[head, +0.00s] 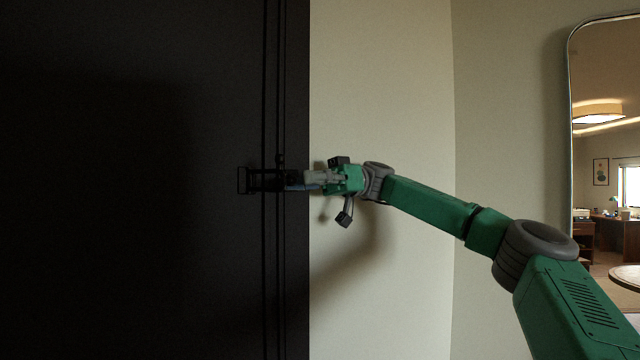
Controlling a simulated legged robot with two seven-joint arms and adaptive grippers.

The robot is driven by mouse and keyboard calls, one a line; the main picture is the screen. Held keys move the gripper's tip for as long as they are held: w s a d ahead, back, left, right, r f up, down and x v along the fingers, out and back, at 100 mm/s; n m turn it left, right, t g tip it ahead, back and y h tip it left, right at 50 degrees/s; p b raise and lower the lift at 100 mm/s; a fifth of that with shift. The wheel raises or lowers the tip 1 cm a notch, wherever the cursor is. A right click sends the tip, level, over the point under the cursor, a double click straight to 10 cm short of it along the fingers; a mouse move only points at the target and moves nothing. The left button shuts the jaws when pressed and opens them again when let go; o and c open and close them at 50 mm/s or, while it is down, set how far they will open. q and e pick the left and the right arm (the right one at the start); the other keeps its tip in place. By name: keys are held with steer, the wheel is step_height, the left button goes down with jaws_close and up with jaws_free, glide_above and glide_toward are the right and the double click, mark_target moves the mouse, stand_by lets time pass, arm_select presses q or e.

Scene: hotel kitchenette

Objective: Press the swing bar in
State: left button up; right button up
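The swing bar (242,180) is a dark, narrow loop on the dark door, left of the frame seam. It lies sideways, and its right end runs to a dark mount near the seam. My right gripper (302,182) reaches in from the right at the bar's height. Its fingertips are beside or against the mount end; I cannot tell whether they touch. The fingers are small and dark against the frame, so their opening is unclear. My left gripper is not in view.
The dark door (120,250) fills the left side, with its dark frame (297,80) beside it. A pale wall (380,90) stands behind my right arm. A mirror (597,75) on the right reflects a room. The space in front of the door is clear.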

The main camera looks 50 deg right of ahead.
steer(key=d, duration=1)
steer(key=shift+s+d+f, duration=0.15)
steer(key=shift+s, duration=0.2)
